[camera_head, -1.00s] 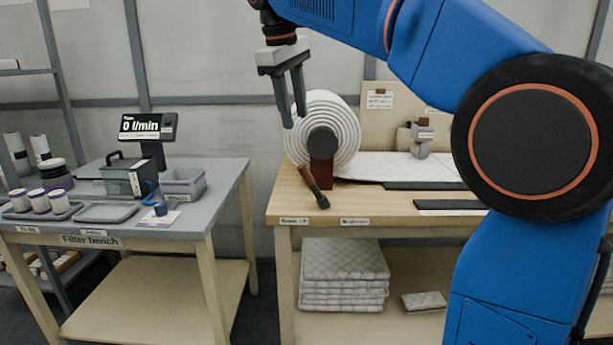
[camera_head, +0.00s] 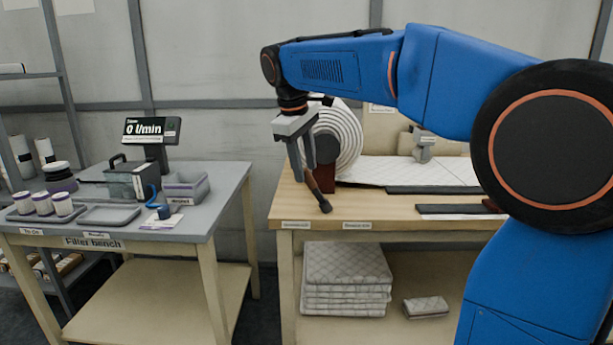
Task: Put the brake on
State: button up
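A white wadding roll (camera_head: 346,135) stands on the wooden bench, partly hidden by my gripper. Its dark red-brown support (camera_head: 327,178) shows under the hub. A dark lever with a thick end (camera_head: 320,197), which looks like the brake handle, slants down and to the right in front of the support, over the bench's front part. My gripper (camera_head: 303,172) points down at the left of the roll. Its two fingers are apart with nothing seen between them. The fingertips appear close to the lever's upper end; I cannot tell whether they touch it.
The wooden bench (camera_head: 290,212) carries a white quilted sheet (camera_head: 400,170), dark strips (camera_head: 455,209) and a small grey device (camera_head: 423,146). Folded wadding (camera_head: 346,275) lies on its lower shelf. At left, a grey filter bench (camera_head: 215,215) holds a display (camera_head: 150,130) and trays. A gap separates the benches.

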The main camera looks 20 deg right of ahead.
aim_at(306, 169)
jog(key=shift+x, duration=1.7)
jog(key=shift+c, duration=0.6)
grip_shut()
